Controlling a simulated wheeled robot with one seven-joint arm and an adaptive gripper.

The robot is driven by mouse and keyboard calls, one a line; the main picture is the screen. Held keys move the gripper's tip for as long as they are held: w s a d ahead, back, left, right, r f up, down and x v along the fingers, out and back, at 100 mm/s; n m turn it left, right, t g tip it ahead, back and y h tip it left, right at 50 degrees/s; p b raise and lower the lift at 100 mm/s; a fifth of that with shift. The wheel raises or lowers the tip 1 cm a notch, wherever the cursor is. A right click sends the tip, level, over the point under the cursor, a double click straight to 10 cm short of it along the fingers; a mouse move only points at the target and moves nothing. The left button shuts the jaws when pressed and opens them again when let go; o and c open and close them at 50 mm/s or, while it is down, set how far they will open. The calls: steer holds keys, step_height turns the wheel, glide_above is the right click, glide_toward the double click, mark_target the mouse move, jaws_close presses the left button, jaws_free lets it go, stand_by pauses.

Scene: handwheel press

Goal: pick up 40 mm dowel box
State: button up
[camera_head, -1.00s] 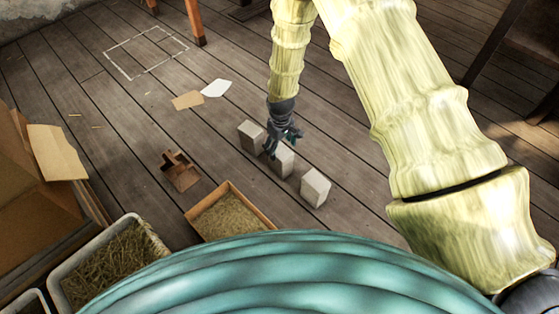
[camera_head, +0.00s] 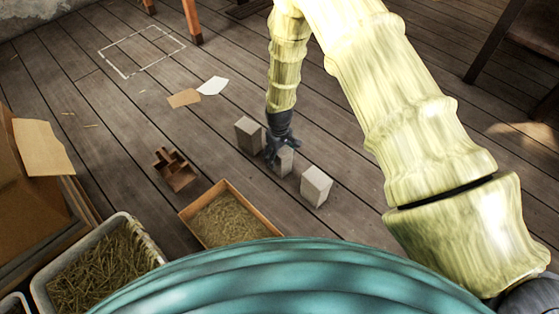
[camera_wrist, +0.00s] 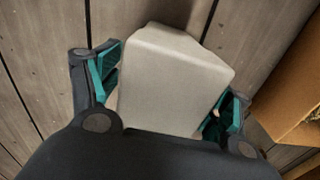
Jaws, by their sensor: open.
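Three similar pale grey boxes stand in a row on the plank floor in the head view: a left one (camera_head: 248,134), a middle one (camera_head: 286,160) and a right one (camera_head: 316,186). No size marks can be read on them. My gripper (camera_head: 277,152) is over the middle box and partly hides it. In the wrist view a pale box (camera_wrist: 172,82) sits between the two green finger pads of my gripper (camera_wrist: 168,100). The gripper is open, with a finger on each side of the box. A gap shows at the left pad; contact at the right is unclear.
A wooden tray of straw (camera_head: 222,214), a small brown wooden holder (camera_head: 175,170) and a white bin of straw (camera_head: 128,224) stand left of the boxes. Two paper sheets (camera_head: 184,97) lie beyond. A white outlined rectangle (camera_head: 122,73) marks bare floor at the far left.

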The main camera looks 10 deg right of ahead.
steer(key=c, duration=1.4)
steer(key=shift+o, duration=0.2)
steer(key=shift+r, duration=0.2)
